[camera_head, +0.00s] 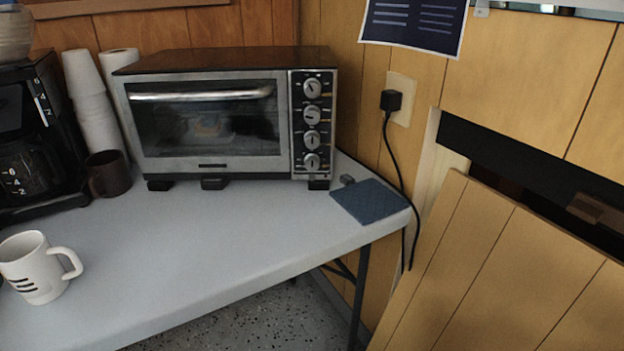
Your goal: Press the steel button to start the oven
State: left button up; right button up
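The toaster oven (207,168) stands at the back of the table with its glass door shut. Its black control panel (313,126) on the right side carries several round steel-coloured knobs in a column, the lowest knob (312,161) near the panel's bottom. I cannot make out a separate steel button on the panel. A small grey object (347,179) lies on the table just right of the oven; it is too small to identify. Neither of my grippers is in view.
The grey table (190,250) is clear in front of the oven. A white mug (33,268), brown mug (108,174), stacked cups (92,105) and coffee maker (30,150) stand left. A blue pad (370,201) lies at the right corner, near a plugged-in cord (391,150).

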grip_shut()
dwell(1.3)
